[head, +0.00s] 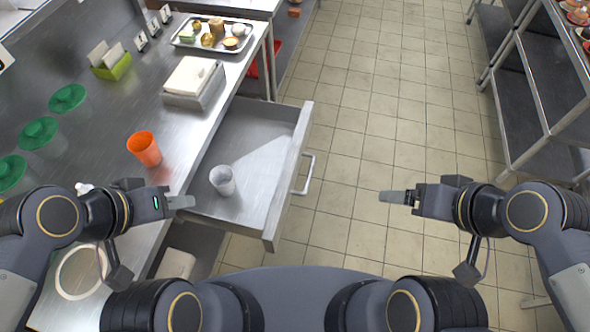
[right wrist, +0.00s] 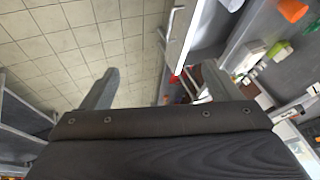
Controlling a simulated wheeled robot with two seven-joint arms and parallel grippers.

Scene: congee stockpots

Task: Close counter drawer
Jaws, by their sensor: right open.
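The counter drawer (head: 262,135) stands pulled out from the steel counter over the aisle. Its handle (head: 306,175) is a bar on the front panel, facing right. A grey-white cup (head: 222,180) stands inside the drawer. In the right wrist view the handle (right wrist: 172,22) shows at the upper middle, beyond my fingers. My right gripper (head: 397,197) is open and empty over the floor, to the right of the handle and apart from it. My left gripper (head: 180,202) is by the counter edge, near the drawer's near left corner. Its fingers overlap, hiding its opening.
An orange cup (head: 144,148) and a napkin box (head: 193,82) stand on the counter beside the drawer. A food tray (head: 213,34) is farther back. A steel shelf rack (head: 540,90) stands at the right. The tiled floor (head: 380,110) between is clear.

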